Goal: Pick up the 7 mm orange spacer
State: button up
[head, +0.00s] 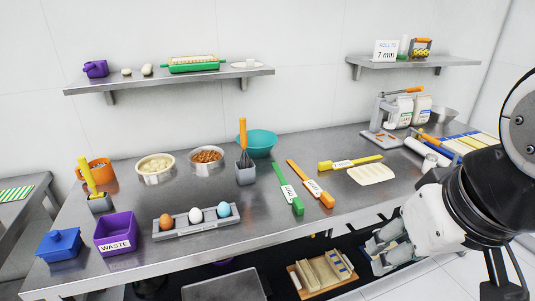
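An orange bar (303,178) with a white label and a wider near end lies flat on the steel counter, right of the middle. It looks like the orange spacer, but its label is too small to read. A similar green bar (285,180) lies just to its left. A similar yellow bar (362,161) lies to its right, behind a flat cream slab. My gripper (378,251) is at the lower right, in front of the counter's front edge and well apart from the orange bar. Its grey fingers appear spread, with nothing seen between them.
An egg tray (195,231) stands left of the bars, with a grey whisk holder (245,174) and teal bowl (259,142) nearby. A rolling pin (424,150) and a press-like device (385,112) are at the right. A "7 mm" sign (386,51) stands on the right shelf.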

aim_at(313, 187)
jog(key=i+j+z, duration=0.45)
jog(key=j, duration=0.3)
jog(key=i+j+z, duration=0.25)
jog(key=j, duration=0.2)
